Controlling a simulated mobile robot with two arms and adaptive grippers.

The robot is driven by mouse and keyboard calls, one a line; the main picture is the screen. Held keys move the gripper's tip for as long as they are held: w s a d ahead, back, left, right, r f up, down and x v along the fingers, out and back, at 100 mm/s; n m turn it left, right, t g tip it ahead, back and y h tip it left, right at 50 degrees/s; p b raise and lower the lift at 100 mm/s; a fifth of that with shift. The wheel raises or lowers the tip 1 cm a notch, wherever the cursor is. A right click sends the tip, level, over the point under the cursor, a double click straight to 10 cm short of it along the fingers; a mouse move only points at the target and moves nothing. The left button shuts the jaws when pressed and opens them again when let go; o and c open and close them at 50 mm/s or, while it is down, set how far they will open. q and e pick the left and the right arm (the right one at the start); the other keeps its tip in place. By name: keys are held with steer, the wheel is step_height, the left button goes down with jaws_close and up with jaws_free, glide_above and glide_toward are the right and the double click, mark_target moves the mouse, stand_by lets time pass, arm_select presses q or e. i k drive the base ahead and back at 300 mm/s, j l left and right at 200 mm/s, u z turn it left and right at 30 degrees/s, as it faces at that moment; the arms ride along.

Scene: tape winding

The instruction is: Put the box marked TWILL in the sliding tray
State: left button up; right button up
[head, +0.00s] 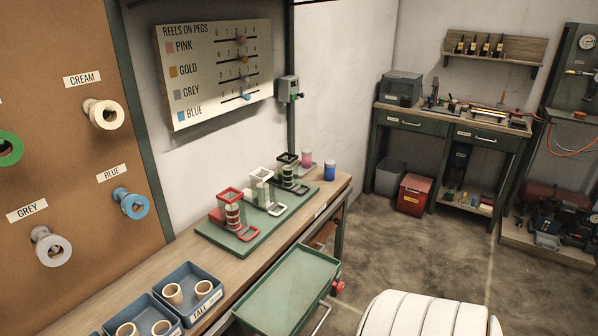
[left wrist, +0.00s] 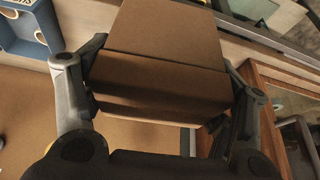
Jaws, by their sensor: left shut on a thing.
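A plain brown cardboard box (left wrist: 165,35) fills the middle of the left wrist view. My left gripper (left wrist: 163,78) is shut on it, with one finger on each side. No TWILL marking shows on the faces in sight, so I cannot tell which box it is. A green tray (head: 287,292) with a raised rim, which looks like the sliding tray, sticks out from the front of the workbench in the head view. Its floor looks empty. My left gripper and the box are outside the head view. My right gripper is in neither view.
The workbench (head: 168,272) carries a green board (head: 244,246) with three small stands, and blue bins (head: 219,298) holding cardboard cores. A red knob (head: 338,287) sits at the tray's right side. Reels hang on the pegboard (head: 70,130) at left. The floor (head: 400,250) beyond the tray is clear.

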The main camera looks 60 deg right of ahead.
mark_target(290, 290)
steer(key=z, duration=0.5)
steer(key=j+z, duration=0.1)
steer(key=z, duration=0.85)
steer(key=k+z, duration=0.1)
steer(key=z, duration=0.4)
steer(key=j+z, duration=0.1)
steer(key=z, duration=0.35)
steer(key=k+z, duration=0.1)
steer(key=z, duration=0.4)
